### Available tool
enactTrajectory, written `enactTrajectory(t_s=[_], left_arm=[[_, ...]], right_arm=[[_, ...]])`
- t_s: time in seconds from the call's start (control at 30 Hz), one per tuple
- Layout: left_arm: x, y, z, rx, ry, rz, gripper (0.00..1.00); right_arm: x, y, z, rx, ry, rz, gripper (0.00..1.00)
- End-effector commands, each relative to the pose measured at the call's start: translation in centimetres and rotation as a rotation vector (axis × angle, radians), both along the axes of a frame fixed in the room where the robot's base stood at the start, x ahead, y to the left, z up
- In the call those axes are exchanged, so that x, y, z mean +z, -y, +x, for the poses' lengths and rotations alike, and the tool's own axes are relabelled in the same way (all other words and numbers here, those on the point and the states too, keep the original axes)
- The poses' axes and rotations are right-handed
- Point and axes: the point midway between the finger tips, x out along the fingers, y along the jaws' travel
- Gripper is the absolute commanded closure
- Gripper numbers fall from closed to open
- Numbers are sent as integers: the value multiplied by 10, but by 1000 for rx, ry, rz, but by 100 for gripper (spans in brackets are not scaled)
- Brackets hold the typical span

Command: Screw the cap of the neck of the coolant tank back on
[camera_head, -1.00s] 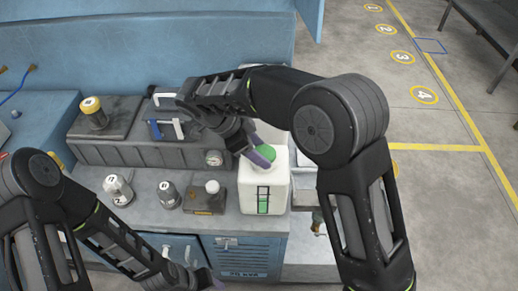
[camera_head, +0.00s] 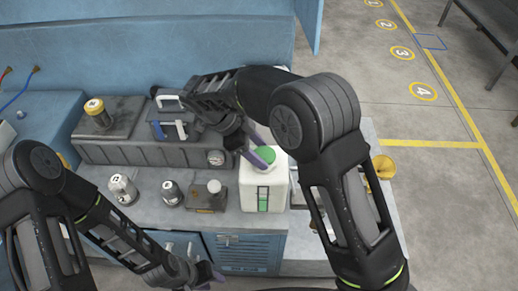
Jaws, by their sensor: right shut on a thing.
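The white coolant tank (camera_head: 250,193), with a green level strip on its front, stands at the right end of the workbench. Its green cap (camera_head: 264,155) is at the neck on top; whether it is seated or tilted is too small to tell. My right gripper (camera_head: 258,148) reaches over from the right, its purple fingers on either side of the cap, shut on it. My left gripper (camera_head: 210,275) is low at the bench's front, away from the tank; its fingers are too small and partly hidden to read.
A box with a white knob (camera_head: 214,187) is left of the tank.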

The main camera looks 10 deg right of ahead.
Motion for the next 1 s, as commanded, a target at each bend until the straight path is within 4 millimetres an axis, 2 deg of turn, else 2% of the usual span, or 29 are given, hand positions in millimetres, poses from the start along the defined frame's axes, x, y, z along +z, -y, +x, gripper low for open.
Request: enactTrajectory(t_s=[0.07,0.1,0.4,0.57,0.77,1.0], left_arm=[[-1,0,0,0,0,0,64],[-1,0,0,0,0,0,64],[-1,0,0,0,0,0,64],[0,0,0,0,0,0,64],[0,0,0,0,0,0,64],[0,0,0,0,0,0,64]], right_arm=[[-3,0,-4,-2,-13,-1,88],[-3,0,-4,-2,-13,-1,42],[-2,0,-2,0,-8,0,18],[-1,0,-2,0,-5,0,18],[-1,0,-1,1,-4,0,4],[0,0,-1,1,-3,0,4]])
